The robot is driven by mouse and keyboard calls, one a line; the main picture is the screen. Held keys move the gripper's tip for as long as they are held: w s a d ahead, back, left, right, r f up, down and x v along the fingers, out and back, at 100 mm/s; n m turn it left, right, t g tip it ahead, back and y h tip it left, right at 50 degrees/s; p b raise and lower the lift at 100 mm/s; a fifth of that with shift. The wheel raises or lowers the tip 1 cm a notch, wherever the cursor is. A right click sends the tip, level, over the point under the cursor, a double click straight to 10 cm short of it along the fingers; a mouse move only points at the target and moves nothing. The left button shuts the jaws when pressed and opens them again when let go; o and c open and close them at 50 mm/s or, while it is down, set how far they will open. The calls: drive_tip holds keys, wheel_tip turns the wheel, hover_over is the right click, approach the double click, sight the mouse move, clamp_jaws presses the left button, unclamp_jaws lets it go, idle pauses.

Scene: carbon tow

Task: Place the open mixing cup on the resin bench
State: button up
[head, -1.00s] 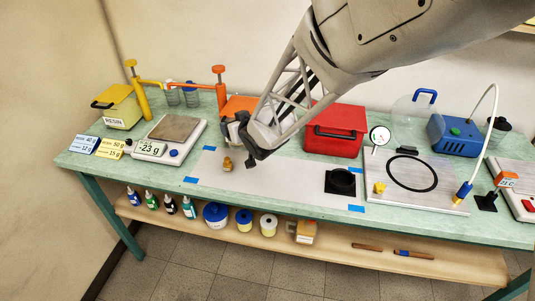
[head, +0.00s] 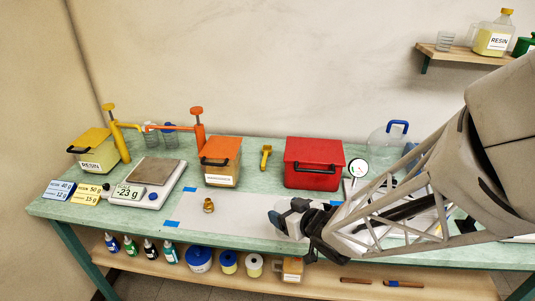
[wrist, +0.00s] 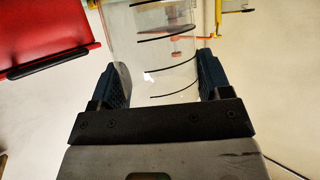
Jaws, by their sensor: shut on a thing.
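My gripper (head: 292,217) is in front of the red box in the head view, over the right part of the pale sheet. In the wrist view its two dark fingers (wrist: 163,82) are shut on a clear mixing cup (wrist: 165,48) with black ring markings, one finger on each side. In the head view the held cup is hard to make out against the gripper and sheet. The resin bench (head: 140,215) is a long green table. I cannot tell whether the cup touches it.
A red box (head: 313,165), an orange box (head: 220,163) and a yellow resin box (head: 92,152) stand along the back. A scale (head: 152,180) stands at left. A small brass part (head: 208,206) sits on the pale sheet (head: 240,222). My arm covers the bench's right side.

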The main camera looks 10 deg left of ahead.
drive_tip(key=s+d, duration=0.1)
drive_tip(key=s, duration=0.1)
drive_tip(key=s+d+f, duration=0.1)
drive_tip(key=s+d, duration=0.1)
drive_tip(key=shift+d+f, duration=0.1)
idle(0.3)
drive_tip(key=w+a+f, duration=0.1)
drive_tip(key=w+a, duration=0.4)
drive_tip(key=w, duration=0.9)
drive_tip(key=shift+a+f, duration=0.15)
drive_tip(key=shift+f, duration=0.05)
drive_tip(key=shift+w, duration=0.1)
drive_tip(key=shift+w+a+f, duration=0.1)
drive_tip(key=shift+w+f, duration=0.1)
drive_tip(key=shift+f, duration=0.7)
drive_tip(key=shift+w+a+f, duration=0.1)
drive_tip(key=shift+w+f, duration=0.1)
drive_tip(key=shift+f, duration=0.7)
drive_tip(key=shift+f, duration=0.25)
drive_tip(key=o, duration=0.9)
